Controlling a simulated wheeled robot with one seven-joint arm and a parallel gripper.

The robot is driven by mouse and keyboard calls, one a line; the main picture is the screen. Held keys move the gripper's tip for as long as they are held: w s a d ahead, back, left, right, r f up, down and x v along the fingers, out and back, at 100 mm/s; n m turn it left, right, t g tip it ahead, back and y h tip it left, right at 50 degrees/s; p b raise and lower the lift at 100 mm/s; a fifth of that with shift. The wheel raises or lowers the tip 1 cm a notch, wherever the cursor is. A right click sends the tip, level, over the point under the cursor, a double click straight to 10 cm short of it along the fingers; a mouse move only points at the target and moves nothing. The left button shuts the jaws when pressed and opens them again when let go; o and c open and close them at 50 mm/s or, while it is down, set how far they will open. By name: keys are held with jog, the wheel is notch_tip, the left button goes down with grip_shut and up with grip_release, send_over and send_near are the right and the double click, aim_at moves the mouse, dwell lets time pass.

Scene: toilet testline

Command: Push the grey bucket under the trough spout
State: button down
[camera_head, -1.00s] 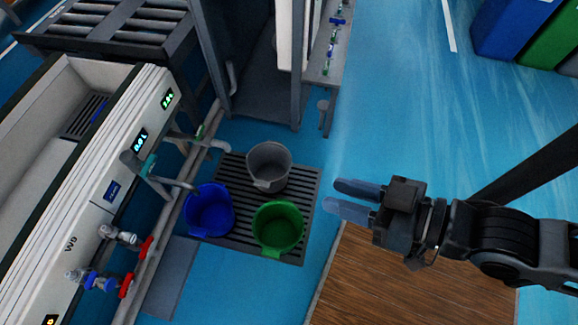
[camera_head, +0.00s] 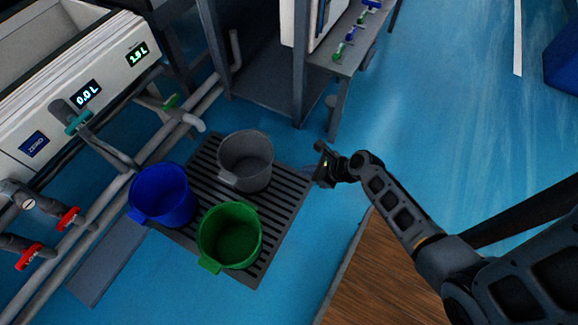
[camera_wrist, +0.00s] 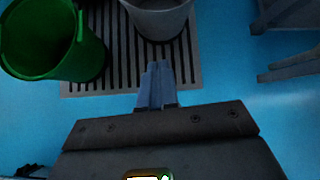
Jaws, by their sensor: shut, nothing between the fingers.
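The grey bucket (camera_head: 246,160) stands upright at the back of a dark slatted grate, partly shown at the top of the wrist view (camera_wrist: 158,18). The trough (camera_head: 75,85) is at the left. One grey spout (camera_head: 197,123) ends to the left of the grey bucket, apart from it. Another spout (camera_head: 128,163) reaches toward the blue bucket. My gripper (camera_head: 320,178) is to the right of the grey bucket, off the grate's edge and apart from the bucket. In the wrist view its fingers (camera_wrist: 157,80) are together and empty, pointing toward the grate.
A blue bucket (camera_head: 163,196) and a green bucket (camera_head: 230,236) share the grate (camera_head: 285,195) with the grey one. Pipes and red valves (camera_head: 68,218) line the left. A metal stand (camera_head: 340,100) is behind. A wooden platform (camera_head: 375,280) lies at lower right.

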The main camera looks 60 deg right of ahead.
jog(key=w+f+m+b, duration=0.1)
jog(key=w+f+b, duration=0.6)
jog(key=w, duration=0.4)
jog(key=shift+w+d+f, duration=0.4)
jog(key=shift+d+f, duration=0.05)
